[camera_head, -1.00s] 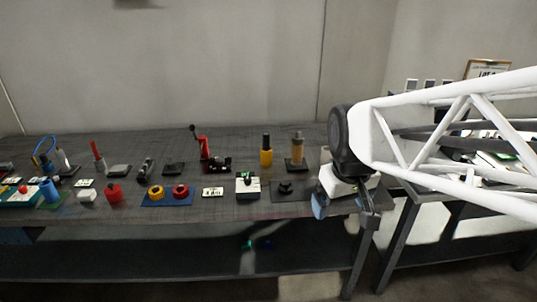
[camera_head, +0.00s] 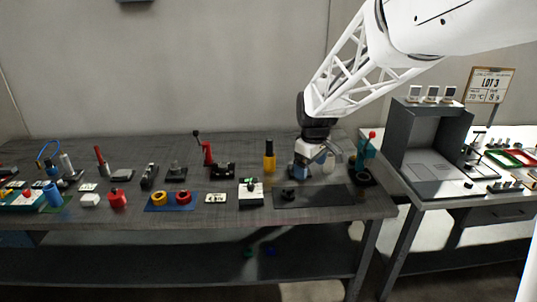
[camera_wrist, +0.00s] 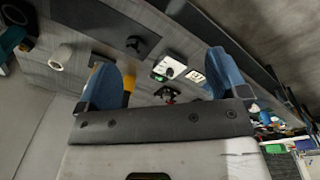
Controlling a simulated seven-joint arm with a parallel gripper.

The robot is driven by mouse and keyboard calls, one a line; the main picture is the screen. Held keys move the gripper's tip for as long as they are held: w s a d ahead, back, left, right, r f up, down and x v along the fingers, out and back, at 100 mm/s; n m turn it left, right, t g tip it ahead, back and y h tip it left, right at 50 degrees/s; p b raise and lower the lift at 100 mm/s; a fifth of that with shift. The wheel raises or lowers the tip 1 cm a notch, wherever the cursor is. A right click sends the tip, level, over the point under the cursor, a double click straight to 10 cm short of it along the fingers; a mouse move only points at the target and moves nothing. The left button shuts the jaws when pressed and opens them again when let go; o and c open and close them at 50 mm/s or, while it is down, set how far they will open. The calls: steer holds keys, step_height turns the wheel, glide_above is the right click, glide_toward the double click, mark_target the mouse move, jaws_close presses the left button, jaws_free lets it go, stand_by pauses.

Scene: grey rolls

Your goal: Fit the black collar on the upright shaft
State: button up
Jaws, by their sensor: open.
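The black collar (camera_head: 289,194) lies on a dark mat (camera_head: 325,197) near the front of the bench. In the wrist view a small black piece that looks like the collar (camera_wrist: 133,43) lies on the mat (camera_wrist: 82,14). My gripper (camera_head: 304,172) is above the bench behind the collar, apart from it. In the wrist view its two blue fingers (camera_wrist: 160,60) are spread wide with nothing between them. The upright shaft is hidden in the head view, apparently behind my gripper. In the wrist view I cannot clearly make it out behind the left finger.
A yellow bottle (camera_head: 269,157) stands left of my gripper. A grey booth (camera_head: 432,145) occupies the right bench.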

steer(key=w+a+f+n, duration=0.1)
steer(key=w+f+n, duration=0.2)
steer(key=w+f, duration=0.7)
steer(key=n+g, duration=0.1)
steer(key=n, duration=0.3)
glide_above(289, 192)
steer(key=s, duration=0.1)
step_height(289, 192, down, 9)
steer(key=shift+a+f, duration=0.15)
steer(key=shift+a, duration=0.05)
steer(key=shift+f, duration=1.3)
steer(key=shift+s+f, duration=0.15)
steer(key=shift+f, duration=2.45)
